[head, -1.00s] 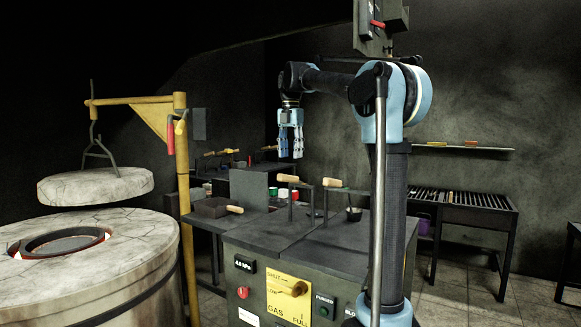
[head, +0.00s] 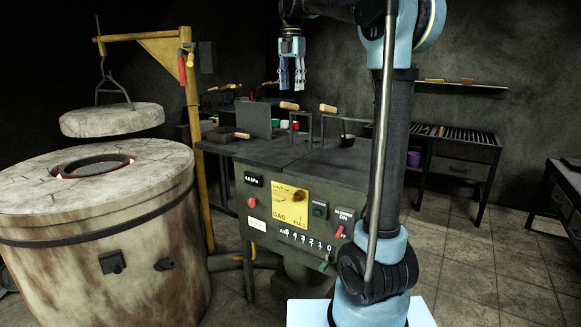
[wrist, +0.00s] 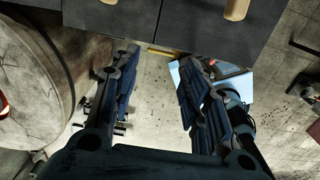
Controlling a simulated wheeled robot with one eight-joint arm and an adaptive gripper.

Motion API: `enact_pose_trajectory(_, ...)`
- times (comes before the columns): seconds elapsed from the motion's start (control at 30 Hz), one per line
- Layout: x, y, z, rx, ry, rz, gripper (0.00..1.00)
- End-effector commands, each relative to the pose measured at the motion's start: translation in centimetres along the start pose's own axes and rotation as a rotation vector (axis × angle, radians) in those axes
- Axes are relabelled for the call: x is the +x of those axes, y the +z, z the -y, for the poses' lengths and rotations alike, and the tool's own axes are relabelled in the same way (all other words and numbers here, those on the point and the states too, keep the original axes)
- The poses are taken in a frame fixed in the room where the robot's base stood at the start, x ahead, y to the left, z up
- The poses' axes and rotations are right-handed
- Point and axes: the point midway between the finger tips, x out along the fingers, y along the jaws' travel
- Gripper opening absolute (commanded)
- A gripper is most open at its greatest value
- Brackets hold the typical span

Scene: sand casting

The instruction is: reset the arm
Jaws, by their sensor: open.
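My gripper (head: 291,84) hangs from my arm, pointing down, above the back part of the dark control bench (head: 272,152). Its two blue fingers are apart with nothing between them. In the wrist view the open gripper (wrist: 158,75) has floor below and between its fingers, with the bench edge at the top. My arm is raised and bent, its upper part cut off by the top of the head view.
A round furnace (head: 110,228) with a glowing opening stands at left. Its lid (head: 112,120) hangs from a yellow hoist post (head: 193,150). Handled tools stand on the bench. A dark table (head: 460,150) stands at back right.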

Motion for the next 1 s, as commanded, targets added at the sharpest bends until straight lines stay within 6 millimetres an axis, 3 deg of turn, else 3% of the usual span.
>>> enact_pose_trajectory(0.23, 1.4, 0.0, 3.0, 0.163, 0.009, 0.006, 0.42)
enact_pose_trajectory(0.57, 4.2, -1.5, 7.8, 0.445, 0.028, 0.015, 0.42)
enact_pose_trajectory(0.77, 8.1, -3.5, 12.6, 0.752, 0.053, 0.021, 0.42)
enact_pose_trajectory(1.0, 13.9, -6.6, 18.5, 1.148, 0.088, 0.021, 0.42)
